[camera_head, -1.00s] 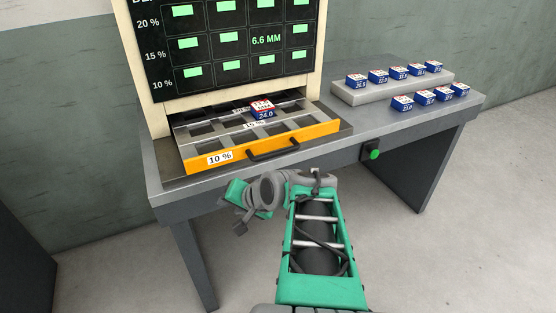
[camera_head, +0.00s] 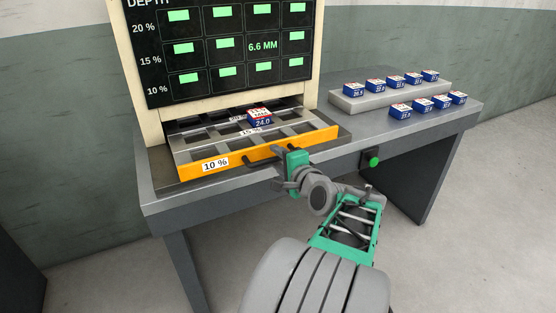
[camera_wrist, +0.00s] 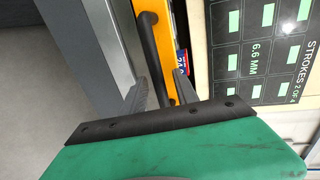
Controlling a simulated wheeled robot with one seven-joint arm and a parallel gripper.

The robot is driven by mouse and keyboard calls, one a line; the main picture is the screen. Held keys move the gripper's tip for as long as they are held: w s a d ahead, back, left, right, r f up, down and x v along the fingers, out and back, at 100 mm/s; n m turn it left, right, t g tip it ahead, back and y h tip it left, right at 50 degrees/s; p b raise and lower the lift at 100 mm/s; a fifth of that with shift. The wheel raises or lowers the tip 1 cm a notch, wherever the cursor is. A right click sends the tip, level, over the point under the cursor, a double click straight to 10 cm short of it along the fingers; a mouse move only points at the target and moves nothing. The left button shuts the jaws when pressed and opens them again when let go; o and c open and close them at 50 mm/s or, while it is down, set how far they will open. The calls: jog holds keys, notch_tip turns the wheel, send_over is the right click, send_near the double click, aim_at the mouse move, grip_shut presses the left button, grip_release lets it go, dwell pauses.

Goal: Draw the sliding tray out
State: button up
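The sliding tray has an orange front (camera_head: 190,170) marked 10 % and a dark bar handle (camera_head: 250,159). It stands partly out of the cream cabinet, with rows of square pockets showing behind the front. A blue, white and red block (camera_head: 260,119) marked 24.0 sits on it. My gripper (camera_head: 279,168) is at the right part of the handle in the head view, where its fingers are hard to make out. In the wrist view, my gripper (camera_wrist: 160,90) has its fingers apart, one on each side of the handle (camera_wrist: 150,45). I cannot tell whether either finger touches the bar.
The cabinet's dark panel (camera_head: 215,50) with green labels rises above the tray. Several similar blocks stand on a grey riser (camera_head: 375,99) and on the grey table (camera_head: 350,130) at right. A green button (camera_head: 373,161) is on the table's front edge. The floor in front is open.

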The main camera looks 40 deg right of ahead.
grip_shut()
dwell(0.3)
dwell(1.1)
